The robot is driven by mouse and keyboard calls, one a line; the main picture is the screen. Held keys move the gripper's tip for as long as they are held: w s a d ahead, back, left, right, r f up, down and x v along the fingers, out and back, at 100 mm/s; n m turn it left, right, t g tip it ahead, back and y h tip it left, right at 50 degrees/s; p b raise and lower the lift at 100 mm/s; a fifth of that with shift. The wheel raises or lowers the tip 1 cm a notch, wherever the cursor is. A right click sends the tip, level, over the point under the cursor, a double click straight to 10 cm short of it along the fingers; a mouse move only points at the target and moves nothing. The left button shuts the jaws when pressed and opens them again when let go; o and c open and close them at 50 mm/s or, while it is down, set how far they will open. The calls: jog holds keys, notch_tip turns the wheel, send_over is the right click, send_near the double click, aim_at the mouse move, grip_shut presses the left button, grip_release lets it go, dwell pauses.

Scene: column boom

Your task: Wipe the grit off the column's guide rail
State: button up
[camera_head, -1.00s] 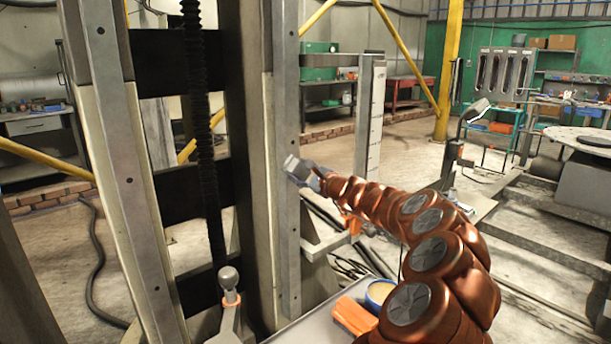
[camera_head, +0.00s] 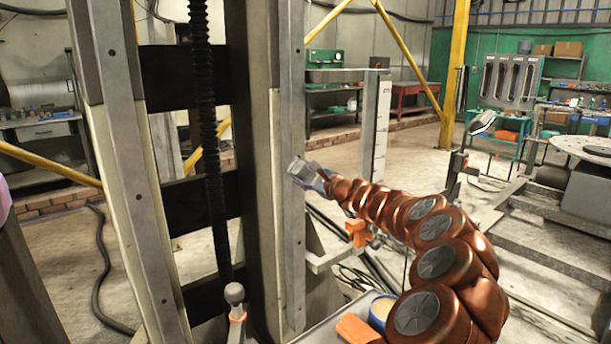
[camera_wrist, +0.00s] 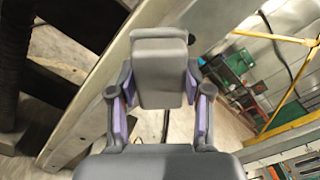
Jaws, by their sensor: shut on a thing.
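The column's guide rail is taken to be the long grey metal strip (camera_head: 291,240) on the right side of the column; it also runs diagonally across the wrist view (camera_wrist: 108,82). My gripper (camera_head: 319,178) is at this strip's right side, about halfway up the head view. In the wrist view, its two fingers with purple pads (camera_wrist: 160,108) are shut on a dark grey block (camera_wrist: 160,72). The block's far end is close to the strip; I cannot tell whether it touches. A second bolted strip (camera_head: 138,190) stands on the column's left side. I cannot make out grit on either.
A black ribbed screw cover (camera_head: 203,130) hangs between the column's two sides. A ball-topped lever (camera_head: 234,294) stands at the bottom. An orange block (camera_head: 357,329) and a round tub (camera_head: 381,308) are at lower right. A grey post with a white scale (camera_head: 381,125) stands behind my arm.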

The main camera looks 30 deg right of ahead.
jog(key=shift+s+d, duration=0.2)
jog(key=shift+s, duration=0.55)
jog(key=shift+s+d, duration=0.15)
jog(key=shift+s, duration=0.6)
jog(key=shift+s+d+b, duration=0.15)
jog(key=shift+s+b, duration=0.15)
jog(key=shift+s, duration=1.2)
jog(key=shift+s, duration=0.1)
jog(key=shift+s+d, duration=0.15)
jog(key=shift+s, duration=1.25)
